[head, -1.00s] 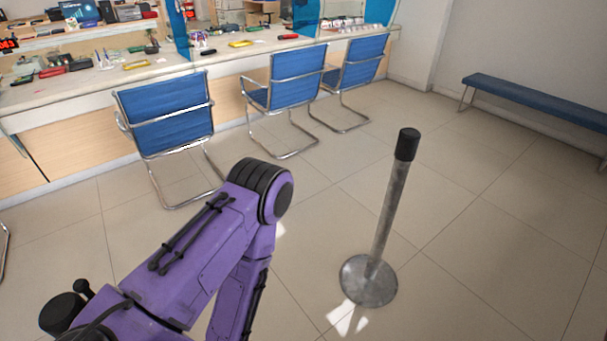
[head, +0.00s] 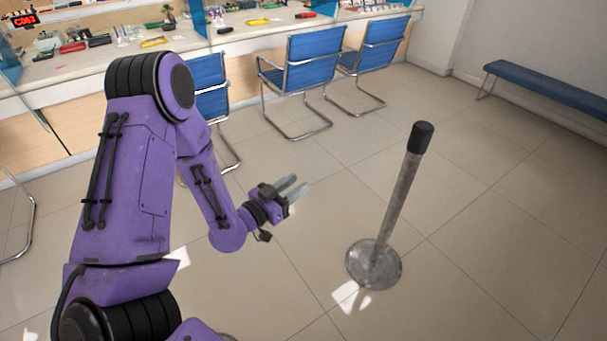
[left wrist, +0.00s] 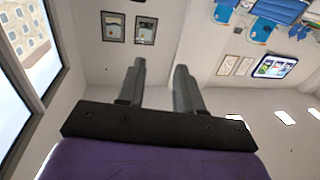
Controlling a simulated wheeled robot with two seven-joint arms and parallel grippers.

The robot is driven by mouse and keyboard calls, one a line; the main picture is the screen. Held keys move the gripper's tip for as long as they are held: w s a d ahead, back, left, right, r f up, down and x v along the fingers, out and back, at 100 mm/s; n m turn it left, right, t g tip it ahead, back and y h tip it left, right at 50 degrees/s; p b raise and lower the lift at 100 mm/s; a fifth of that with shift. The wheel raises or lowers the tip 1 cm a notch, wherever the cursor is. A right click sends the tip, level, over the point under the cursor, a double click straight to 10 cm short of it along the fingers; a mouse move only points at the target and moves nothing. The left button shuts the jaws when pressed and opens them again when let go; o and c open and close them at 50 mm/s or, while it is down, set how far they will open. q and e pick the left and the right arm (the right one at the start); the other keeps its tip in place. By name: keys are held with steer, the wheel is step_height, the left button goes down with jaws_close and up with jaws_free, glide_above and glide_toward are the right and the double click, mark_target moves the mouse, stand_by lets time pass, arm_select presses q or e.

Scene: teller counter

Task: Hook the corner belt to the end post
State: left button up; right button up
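One post (head: 396,205) stands upright on the floor, right of centre in the head view. It has a grey metal pole, a black top (head: 420,138) and a round metal base (head: 374,265). No belt shows in either current view. My left gripper (head: 298,188) is left of the post and apart from it, with its fingers pointing toward the right. The left wrist view shows its two grey fingers (left wrist: 160,76) spread apart with nothing between them. My right gripper is in neither view.
Blue chairs (head: 314,58) stand along the teller counter (head: 160,42) at the back. A blue bench (head: 550,95) is by the right wall. The tiled floor around the post and to its right is clear.

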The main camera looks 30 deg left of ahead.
arm_select(q)
steer(key=w, duration=0.3)
steer(key=shift+w+d+f+p, duration=0.1)
steer(key=shift+w+d+p, duration=0.1)
steer(key=shift+d+p, duration=0.15)
jaws_close()
stand_by(1.0)
jaws_free()
